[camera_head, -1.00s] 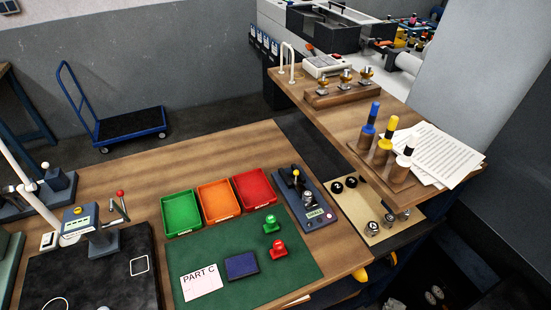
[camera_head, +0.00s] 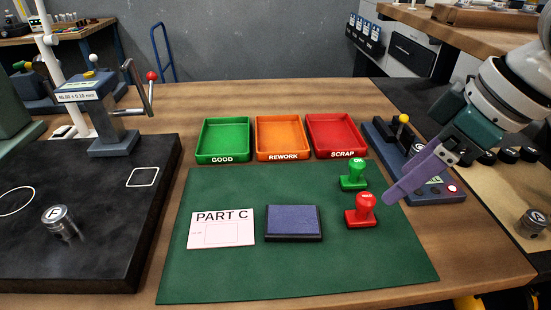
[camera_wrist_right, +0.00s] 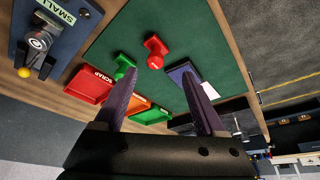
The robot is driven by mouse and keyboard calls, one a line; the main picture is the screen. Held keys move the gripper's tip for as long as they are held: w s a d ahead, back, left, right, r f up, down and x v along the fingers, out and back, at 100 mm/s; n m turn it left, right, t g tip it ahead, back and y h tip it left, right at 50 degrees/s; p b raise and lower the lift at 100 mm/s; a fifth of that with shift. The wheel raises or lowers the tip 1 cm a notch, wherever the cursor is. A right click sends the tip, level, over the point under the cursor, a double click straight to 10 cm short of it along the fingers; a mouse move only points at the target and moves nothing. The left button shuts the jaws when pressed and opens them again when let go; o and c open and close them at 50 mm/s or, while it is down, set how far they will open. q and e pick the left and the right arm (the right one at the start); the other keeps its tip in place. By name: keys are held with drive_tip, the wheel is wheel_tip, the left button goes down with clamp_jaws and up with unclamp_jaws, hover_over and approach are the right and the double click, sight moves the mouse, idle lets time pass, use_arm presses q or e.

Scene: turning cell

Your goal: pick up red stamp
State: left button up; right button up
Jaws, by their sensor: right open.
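The red stamp (camera_head: 363,210) stands upright on the green mat (camera_head: 300,275), right of the dark blue ink pad (camera_head: 293,223). The green stamp (camera_head: 354,175) stands just behind it. My right gripper (camera_head: 395,197) is to the right of the red stamp in the head view, above the mat's right edge and apart from the stamp. In the right wrist view the red stamp (camera_wrist_right: 155,52) lies beyond the two spread purple fingers (camera_wrist_right: 163,88), with nothing between them. My left gripper is not in view.
Green (camera_head: 224,140), orange (camera_head: 283,138) and red (camera_head: 336,136) trays stand behind the mat. A PART C card (camera_head: 221,228) lies left of the ink pad. A blue gauge fixture (camera_head: 440,190) is partly behind my right gripper. A black plate (camera_head: 90,200) is at left.

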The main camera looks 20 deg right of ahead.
sight(371, 198)
drive_tip(key=x, duration=0.7)
drive_tip(key=w+x, duration=0.1)
drive_tip(key=x, duration=0.2)
drive_tip(key=shift+w+d+f+b, duration=0.1)
drive_tip(key=shift+f+b, duration=0.05)
drive_tip(key=shift+b, duration=0.25)
drive_tip(key=shift+c, duration=0.4)
clamp_jaws()
